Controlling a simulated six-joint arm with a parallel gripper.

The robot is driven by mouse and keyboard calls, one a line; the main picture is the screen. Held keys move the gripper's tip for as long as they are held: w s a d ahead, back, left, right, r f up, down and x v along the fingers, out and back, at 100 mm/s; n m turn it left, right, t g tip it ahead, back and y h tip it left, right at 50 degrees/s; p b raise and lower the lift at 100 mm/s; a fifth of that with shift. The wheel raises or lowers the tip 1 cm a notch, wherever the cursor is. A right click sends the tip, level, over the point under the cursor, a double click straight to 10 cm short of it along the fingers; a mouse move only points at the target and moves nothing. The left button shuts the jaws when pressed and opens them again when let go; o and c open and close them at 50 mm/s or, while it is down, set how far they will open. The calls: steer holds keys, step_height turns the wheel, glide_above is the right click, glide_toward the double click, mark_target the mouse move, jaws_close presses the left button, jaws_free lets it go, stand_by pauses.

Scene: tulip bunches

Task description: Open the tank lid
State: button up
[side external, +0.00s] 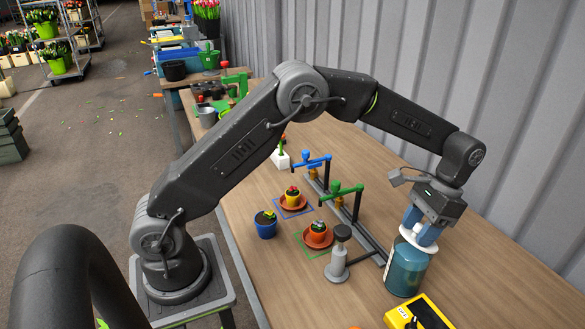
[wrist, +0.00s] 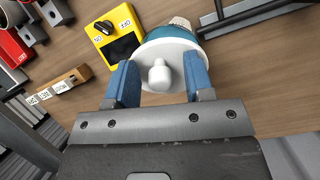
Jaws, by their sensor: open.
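The tank (side external: 404,272) is a blue-teal cylinder standing on the wooden table at the right in the side view. Its round white lid (side external: 405,233) is on top. In the wrist view the lid (wrist: 179,51) shows a white knob (wrist: 159,77) at its middle, and a blue strip of the tank shows beyond its edge. My gripper (side external: 421,229) is pointed down over the lid. Its two blue fingers are open in the wrist view (wrist: 160,68), one on each side of the knob, with gaps between them and it. The fingers hide part of the lid.
A yellow box (side external: 420,312) with a black knob stands close to the tank. A grey pump-like stand (side external: 338,263), potted plants (side external: 318,234) and a rail with blue and green taps (side external: 338,190) stand to the left. The corrugated wall (side external: 480,90) runs behind the table.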

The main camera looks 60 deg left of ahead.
mark_target(411, 236)
steer(key=s+f+t, duration=0.1)
steer(key=t, duration=0.1)
steer(key=s+f+t, duration=0.1)
steer(key=t, duration=0.1)
steer(key=shift+f, duration=0.1)
step_height(411, 236, up, 14)
steer(key=s+a+r+n+t, duration=0.1)
steer(key=s+a, duration=0.3)
steer(key=s, duration=0.7)
steer(key=s+a+r+n+t, duration=0.1)
steer(key=s+a+t, duration=0.3)
steer(key=s, duration=0.7)
steer(key=shift+a+r+n+t, duration=0.3)
steer(key=shift+a+r+n, duration=0.1)
steer(key=shift+a+r, duration=0.2)
